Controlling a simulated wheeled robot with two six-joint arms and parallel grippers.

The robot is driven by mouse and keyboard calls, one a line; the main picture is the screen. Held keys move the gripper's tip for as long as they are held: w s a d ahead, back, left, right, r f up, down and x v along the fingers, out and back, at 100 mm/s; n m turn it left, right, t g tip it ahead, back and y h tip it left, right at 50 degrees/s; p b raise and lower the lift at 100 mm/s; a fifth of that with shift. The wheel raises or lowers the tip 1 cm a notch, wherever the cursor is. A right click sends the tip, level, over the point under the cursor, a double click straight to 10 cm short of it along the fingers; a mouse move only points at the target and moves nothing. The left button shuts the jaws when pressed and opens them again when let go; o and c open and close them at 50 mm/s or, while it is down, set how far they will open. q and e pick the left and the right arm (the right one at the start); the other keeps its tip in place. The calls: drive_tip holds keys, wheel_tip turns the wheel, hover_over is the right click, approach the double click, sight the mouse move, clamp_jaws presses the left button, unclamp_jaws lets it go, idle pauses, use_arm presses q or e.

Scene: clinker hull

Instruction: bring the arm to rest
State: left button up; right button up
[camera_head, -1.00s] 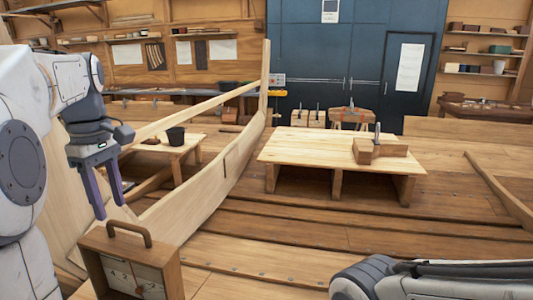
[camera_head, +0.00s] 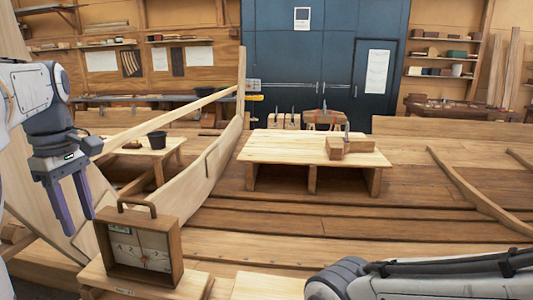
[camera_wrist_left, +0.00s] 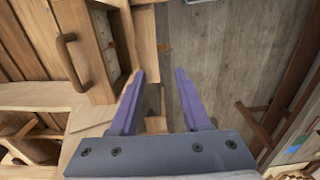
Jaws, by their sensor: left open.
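My left gripper (camera_head: 75,211) comes in from the left in the head view, with its purple fingers pointing down. It is open and empty, beside and to the left of a wooden box with a handle (camera_head: 176,244). In the left wrist view the two fingers (camera_wrist_left: 163,92) stand apart with nothing held between them. The box's handle (camera_wrist_left: 68,62) and edge show at the upper left there. My right arm crosses the lower right of the head view; its gripper is out of frame.
The handled box stands on a pale wooden board (camera_head: 140,280). A low bench (camera_head: 290,146) with wooden blocks (camera_head: 350,148) stands mid-scene. The curved hull plank (camera_head: 205,172) rises between them. Floor planks in front of the bench look clear.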

use_arm(q)
drive_tip(key=s+d+f+m, duration=0.1)
drive_tip(key=d+f+m, duration=0.25)
drive_tip(key=d, duration=0.25)
drive_tip(key=d+f+m+b, duration=0.1)
drive_tip(key=d+f+m, duration=0.25)
drive_tip(key=d, duration=0.35)
drive_tip(key=s+d+f+m, duration=0.1)
drive_tip(key=d+f+m, duration=0.25)
drive_tip(key=d, duration=0.25)
drive_tip(key=s+d+f+m+h+b, duration=0.1)
drive_tip(key=s+d+f+m, duration=1)
drive_tip(key=s+m, duration=0.3)
drive_tip(key=shift+s+d, duration=0.45)
use_arm(e)
drive_tip(key=shift+s+f, duration=0.15)
drive_tip(key=shift+f, duration=0.4)
drive_tip(key=shift+s+f, duration=0.15)
drive_tip(key=shift+f, duration=0.4)
